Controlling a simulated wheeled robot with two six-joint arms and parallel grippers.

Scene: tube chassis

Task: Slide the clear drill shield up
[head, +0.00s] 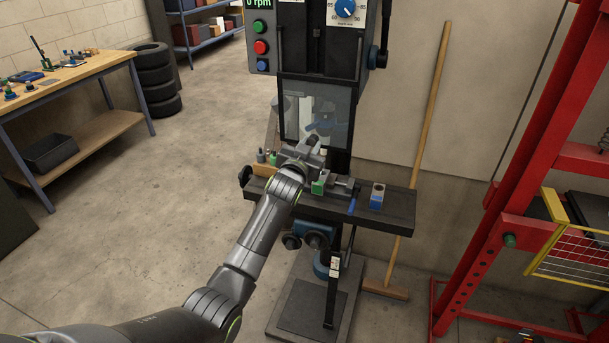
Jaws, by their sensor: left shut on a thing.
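The clear drill shield (294,108) is a see-through panel with a dark frame. It hangs down in front of the drill press, below the black head (318,45) with its buttons and dial. My left gripper (316,146) is at the shield's lower edge, shut on the shield. The arm's wrist partly hides the grip and the shield's bottom edge. The drill table (395,207) lies just below, with a vice (341,187) on it. My right gripper is not in view.
Small bottles and a blue block (377,196) stand on the drill table. A broom (430,130) leans against the wall at the right. A red press frame (540,150) stands further right.

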